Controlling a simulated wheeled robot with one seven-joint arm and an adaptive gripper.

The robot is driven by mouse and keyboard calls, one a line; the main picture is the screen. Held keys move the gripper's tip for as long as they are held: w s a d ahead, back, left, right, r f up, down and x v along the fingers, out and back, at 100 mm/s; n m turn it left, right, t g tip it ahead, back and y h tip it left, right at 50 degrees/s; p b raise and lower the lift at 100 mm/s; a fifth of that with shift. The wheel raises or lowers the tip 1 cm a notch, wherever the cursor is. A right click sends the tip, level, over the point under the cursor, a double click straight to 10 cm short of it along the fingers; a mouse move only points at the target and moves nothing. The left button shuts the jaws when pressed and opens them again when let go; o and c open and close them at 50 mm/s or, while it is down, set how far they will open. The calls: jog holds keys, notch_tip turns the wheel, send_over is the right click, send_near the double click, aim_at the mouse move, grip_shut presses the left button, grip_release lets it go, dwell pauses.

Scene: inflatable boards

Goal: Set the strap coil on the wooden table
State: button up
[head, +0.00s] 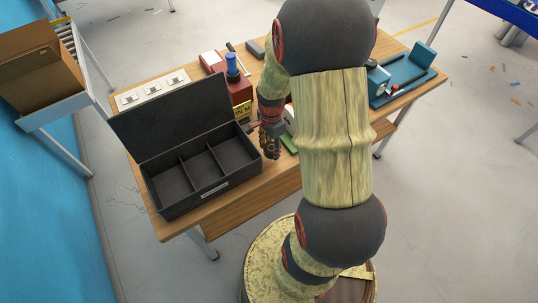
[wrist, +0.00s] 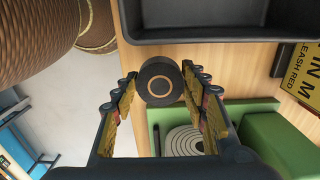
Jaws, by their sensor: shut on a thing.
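The strap coil (wrist: 161,84) is a black round roll with a tan ring on its face. In the wrist view it sits between the fingertips of my gripper (wrist: 162,90), which is shut on it. In the head view my gripper (head: 270,147) hangs at the right end of the black box, over the front part of the wooden table (head: 272,187). The coil cannot be made out clearly there. The wooden table also shows behind the coil in the wrist view (wrist: 225,70). I cannot tell whether the coil touches the tabletop.
A black divided box (head: 186,206) with its lid up fills the table's front left. A green holder (wrist: 265,145) with a pale ringed disc and a yellow sign (wrist: 297,75) are close by. A teal tray (head: 405,88) stands far right. Bare wood lies along the front edge.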

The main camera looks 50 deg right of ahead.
aim_at(271, 155)
jog(key=shift+f+b, duration=0.55)
jog(key=shift+f, duration=1.8)
jog(key=shift+f, duration=0.2)
jog(key=o, duration=1.2)
jog(key=shift+r, duration=0.15)
